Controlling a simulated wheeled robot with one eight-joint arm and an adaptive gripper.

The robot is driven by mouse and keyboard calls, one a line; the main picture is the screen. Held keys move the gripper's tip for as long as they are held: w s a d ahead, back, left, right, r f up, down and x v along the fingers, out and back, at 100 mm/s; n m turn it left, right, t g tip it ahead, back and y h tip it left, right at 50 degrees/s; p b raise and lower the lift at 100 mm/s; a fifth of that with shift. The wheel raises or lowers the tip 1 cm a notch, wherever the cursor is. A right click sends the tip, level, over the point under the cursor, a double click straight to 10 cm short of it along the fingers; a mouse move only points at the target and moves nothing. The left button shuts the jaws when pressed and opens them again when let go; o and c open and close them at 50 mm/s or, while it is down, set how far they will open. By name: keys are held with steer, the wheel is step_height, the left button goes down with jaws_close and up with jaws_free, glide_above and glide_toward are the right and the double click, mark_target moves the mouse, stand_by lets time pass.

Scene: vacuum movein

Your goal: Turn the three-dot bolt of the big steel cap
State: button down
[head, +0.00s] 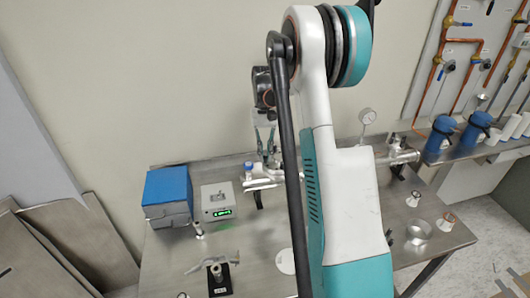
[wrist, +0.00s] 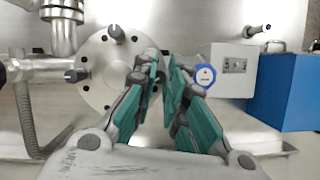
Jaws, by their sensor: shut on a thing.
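The big steel cap (wrist: 100,62) is a round pale flange, left of my fingers in the wrist view. One dark bolt (wrist: 115,33) stands at its top rim and another bolt (wrist: 76,75) at its left rim. The dots on the bolts are too small to read. My gripper (wrist: 165,62) is at the cap's right rim, its teal fingers close together and shut on a bolt mostly hidden between the fingertips. In the head view my gripper (head: 265,142) points down at the steel pipework (head: 262,180); the cap is hard to make out there.
A blue-topped round fitting (wrist: 204,76) sits close right of my fingers. Beyond it are a grey display box (head: 217,201) and a blue box (head: 168,195). Steel pipes and a braided hose (wrist: 28,120) lie left of the cap. Small metal parts stand on the steel table (head: 175,262).

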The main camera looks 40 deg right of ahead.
steer(key=shift+m+t+y, duration=0.4)
steer(key=shift+m, duration=0.8)
steer(key=c, duration=1.6)
jaws_free()
steer(key=shift+c, duration=0.2)
steer(key=shift+d, duration=0.1)
steer(key=v, duration=0.8)
